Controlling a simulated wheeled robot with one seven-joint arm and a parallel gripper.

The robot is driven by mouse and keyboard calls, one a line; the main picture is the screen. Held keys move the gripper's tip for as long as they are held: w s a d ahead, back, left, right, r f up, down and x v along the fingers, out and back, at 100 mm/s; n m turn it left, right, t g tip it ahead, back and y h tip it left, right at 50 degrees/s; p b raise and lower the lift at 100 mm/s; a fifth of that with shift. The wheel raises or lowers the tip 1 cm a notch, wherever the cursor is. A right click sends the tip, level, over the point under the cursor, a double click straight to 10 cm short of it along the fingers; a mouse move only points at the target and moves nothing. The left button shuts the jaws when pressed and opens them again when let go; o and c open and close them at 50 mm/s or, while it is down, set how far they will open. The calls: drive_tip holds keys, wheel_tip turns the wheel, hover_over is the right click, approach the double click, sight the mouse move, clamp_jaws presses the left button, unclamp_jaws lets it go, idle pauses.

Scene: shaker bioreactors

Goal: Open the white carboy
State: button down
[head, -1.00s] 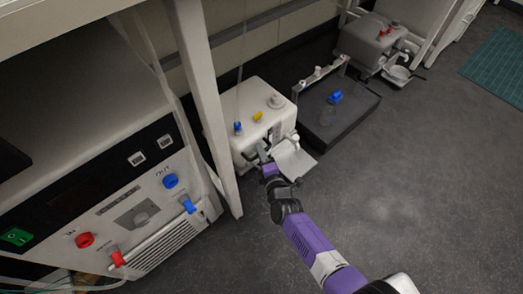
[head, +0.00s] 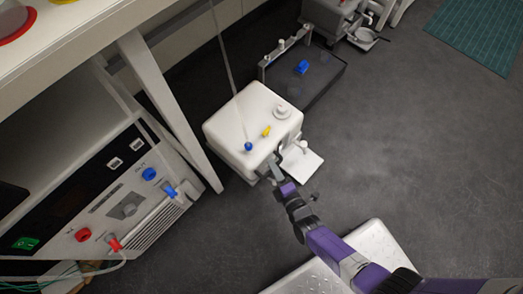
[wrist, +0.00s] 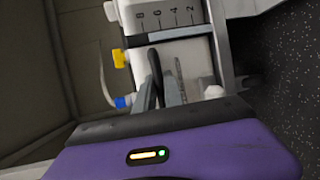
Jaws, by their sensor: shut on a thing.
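The white carboy (head: 232,113) stands on the floor beside the bench leg. On its top are a white cap (head: 282,112), a yellow cap (head: 266,131) and a blue cap (head: 248,147) with a thin tube. My gripper (head: 274,172) is at the carboy's near lower side, left of its white spigot (head: 303,147). In the wrist view the carboy (wrist: 169,18) shows a number scale, and my gripper's grey fingers (wrist: 172,88) are closed around a dark curved, handle-like part (wrist: 154,66). The fingers partly hide it, so how it joins the carboy is unclear.
A white plate (head: 302,165) lies under the spigot. A dark tray (head: 325,72) with a blue-capped vessel (head: 301,67) is behind the carboy. A bench leg (head: 165,105) and a control unit (head: 120,210) stand at left. Open floor (head: 420,150) is at right.

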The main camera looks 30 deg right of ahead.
drive_tip(key=shift+s+d, duration=0.3)
drive_tip(key=shift+s, duration=0.55)
drive_tip(key=shift+s+d, duration=0.25)
drive_tip(key=shift+s, duration=0.6)
drive_tip(key=c, duration=1.5)
unclamp_jaws()
drive_tip(key=shift+o, duration=0.2)
drive_tip(key=shift+w, duration=0.1)
drive_tip(key=p+v, duration=0.2)
drive_tip(key=v, duration=0.5)
drive_tip(key=shift+s, duration=0.4)
drive_tip(key=shift+r, duration=0.1)
